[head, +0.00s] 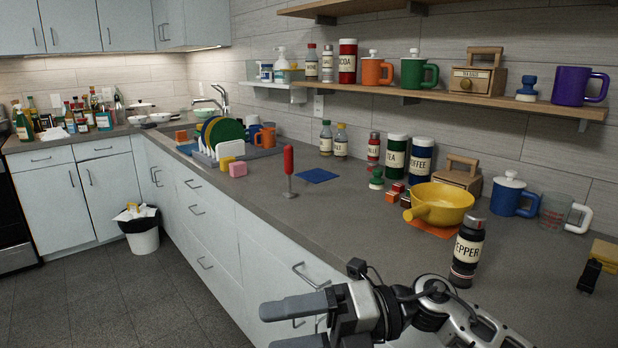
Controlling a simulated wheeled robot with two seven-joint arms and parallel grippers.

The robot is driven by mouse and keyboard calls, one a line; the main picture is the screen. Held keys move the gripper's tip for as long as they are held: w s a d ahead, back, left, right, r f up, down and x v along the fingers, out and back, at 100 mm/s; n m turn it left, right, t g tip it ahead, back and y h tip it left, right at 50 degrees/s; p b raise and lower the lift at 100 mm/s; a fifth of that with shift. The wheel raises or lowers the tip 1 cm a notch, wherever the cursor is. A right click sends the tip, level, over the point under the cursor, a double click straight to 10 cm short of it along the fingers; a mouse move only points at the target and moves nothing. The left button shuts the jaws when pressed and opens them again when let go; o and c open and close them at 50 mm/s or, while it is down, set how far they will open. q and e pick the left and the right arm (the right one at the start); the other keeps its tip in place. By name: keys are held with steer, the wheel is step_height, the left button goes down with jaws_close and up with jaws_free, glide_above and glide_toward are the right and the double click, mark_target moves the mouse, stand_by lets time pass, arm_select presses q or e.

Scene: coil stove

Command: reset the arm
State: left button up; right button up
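My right gripper (267,327) is low in the head view, in front of the counter's drawer fronts. Its arm comes in from the lower right. Its two grey fingers point left with a gap between them, and I see nothing held there. The lower finger is partly cut off by the bottom edge. My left gripper is not in view.
The grey counter (335,214) runs behind my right arm. The pepper shaker (467,249) stands close to the arm, near a yellow pan (440,205). A red-handled tool (289,170) stands upright farther left. A white bin (141,231) stands on the open floor (85,300).

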steer(key=w+d+f+m+t+h, duration=0.1)
steer(key=d+f+m+t+h, duration=0.3)
steer(key=m+t, duration=0.85)
steer(key=w+d+f+m+t+h, duration=0.2)
steer(key=d+f+m+t, duration=0.5)
steer(key=m, duration=1)
steer(key=s+d+f+m+g+h, duration=0.3)
steer(key=s+f+m+h, duration=0.1)
steer(key=s+f, duration=0.3)
steer(key=s+d+f+m+g+h, duration=0.3)
steer(key=s+f+m, duration=0.3)
steer(key=f, duration=0.4)
steer(key=shift+s+f+h, duration=0.3)
steer(key=shift+s+h, duration=0.2)
steer(key=shift+h, duration=0.1)
steer(key=shift+d, duration=0.1)
